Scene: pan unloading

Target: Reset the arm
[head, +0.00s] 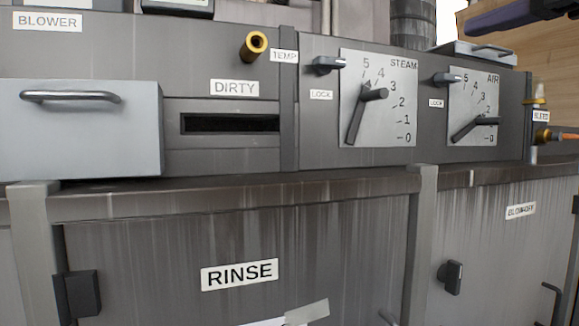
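Neither of my grippers can be made out in the head view, and no arm of mine is clearly visible. A grey metal machine front fills the view. It carries a STEAM dial (378,98) and an AIR dial (473,106), each with a dark pointer lever. A drawer front (80,128) with a dark bar handle (70,97) stands out at the left. A dark slot (230,123) lies below the DIRTY label (234,88).
A brass nozzle (255,44) juts out near the TEMP label. Below are a RINSE panel (330,240) with a dark latch (84,293) and a right panel with a dark knob (451,277). A dark purple object (515,16), unclear, hangs at top right.

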